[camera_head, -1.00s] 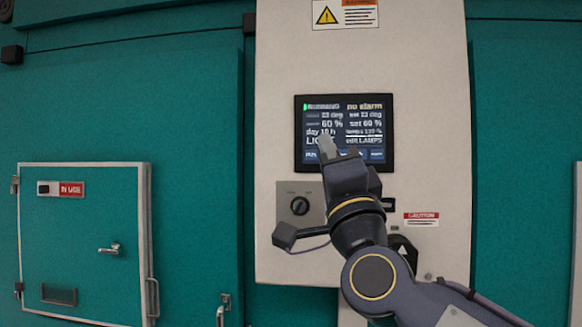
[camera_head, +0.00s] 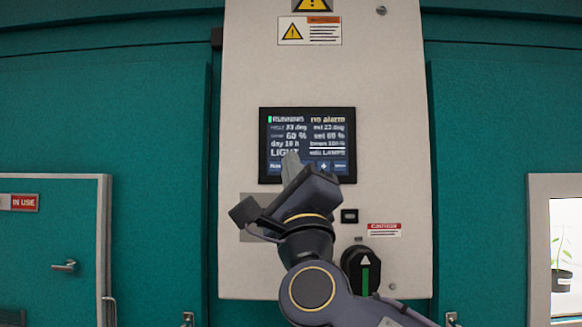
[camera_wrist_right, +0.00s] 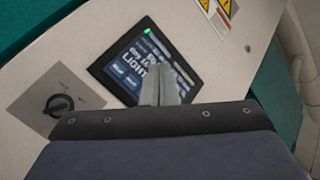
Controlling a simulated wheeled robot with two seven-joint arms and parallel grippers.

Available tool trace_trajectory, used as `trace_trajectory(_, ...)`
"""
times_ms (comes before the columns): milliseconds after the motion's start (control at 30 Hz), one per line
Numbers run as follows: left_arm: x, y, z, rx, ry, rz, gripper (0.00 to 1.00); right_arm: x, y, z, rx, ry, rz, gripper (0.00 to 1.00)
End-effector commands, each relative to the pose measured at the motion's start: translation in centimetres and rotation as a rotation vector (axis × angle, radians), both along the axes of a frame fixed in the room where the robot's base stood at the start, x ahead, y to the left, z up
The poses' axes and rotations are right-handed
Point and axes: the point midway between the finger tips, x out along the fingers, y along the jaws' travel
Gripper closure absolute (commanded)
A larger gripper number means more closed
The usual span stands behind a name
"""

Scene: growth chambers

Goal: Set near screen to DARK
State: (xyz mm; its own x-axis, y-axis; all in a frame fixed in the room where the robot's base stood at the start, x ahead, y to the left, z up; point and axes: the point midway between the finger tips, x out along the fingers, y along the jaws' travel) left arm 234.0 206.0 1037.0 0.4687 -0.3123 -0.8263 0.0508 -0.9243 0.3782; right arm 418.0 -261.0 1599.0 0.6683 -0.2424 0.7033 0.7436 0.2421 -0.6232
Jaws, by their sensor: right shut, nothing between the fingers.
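The near screen (camera_head: 335,135) is a dark panel on a pale cabinet front. It reads RUNNING, no alarm, day 18 h and LIGHT, with a row of blue buttons along its bottom. It also shows tilted in the right wrist view (camera_wrist_right: 125,55). My right gripper (camera_head: 291,160) is shut and empty, its fingertips over the lower left of the screen, below the word LIGHT. In the right wrist view the closed fingers (camera_wrist_right: 160,85) cover part of the screen's lower area. I cannot tell whether they touch it. My left gripper is not in view.
A rotary switch (camera_wrist_right: 59,105) sits beside the screen. A black knob with a green mark (camera_head: 364,270) and a red caution label (camera_head: 384,230) are below right. A teal door marked IN USE (camera_head: 50,240) is left; a window with a plant (camera_head: 565,260) is right.

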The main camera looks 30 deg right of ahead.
Motion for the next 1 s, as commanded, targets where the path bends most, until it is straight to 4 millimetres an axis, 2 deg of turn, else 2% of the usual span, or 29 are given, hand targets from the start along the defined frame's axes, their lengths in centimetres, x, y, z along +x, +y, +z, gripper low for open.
trace_trajectory(300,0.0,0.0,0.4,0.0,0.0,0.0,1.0,4.0,-2.4,-0.1,-0.001,0.004,-0.001,1.0)
trace_trajectory(500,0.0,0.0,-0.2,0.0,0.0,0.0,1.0,5.5,-3.3,-0.1,-0.001,0.002,0.0,1.0)
trace_trajectory(1000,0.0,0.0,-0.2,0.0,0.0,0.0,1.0,6.0,-3.7,0.0,-0.002,0.001,0.0,1.0)
